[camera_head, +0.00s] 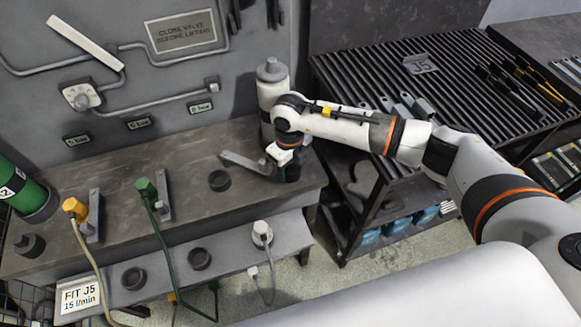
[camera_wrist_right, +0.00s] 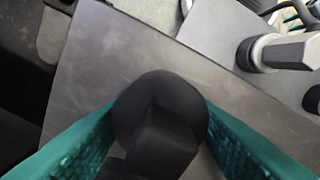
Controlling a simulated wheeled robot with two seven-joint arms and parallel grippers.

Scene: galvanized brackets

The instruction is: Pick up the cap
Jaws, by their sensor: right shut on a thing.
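A black cap (camera_wrist_right: 160,115) with a round base and a blocky raised grip fills the lower middle of the right wrist view. My right gripper (camera_head: 283,166) is shut on it, with one teal finger on each side. In the head view the cap (camera_head: 293,172) is a small dark shape at the gripper, at the right end of the grey workbench (camera_head: 190,205). Whether it touches the bench top is hard to tell. My left gripper is not in view.
A grey bottle (camera_head: 271,88) stands behind my right gripper. Green (camera_head: 145,190) and yellow (camera_head: 75,208) hose connectors stand further left. A slatted rack (camera_head: 370,85) is at right.

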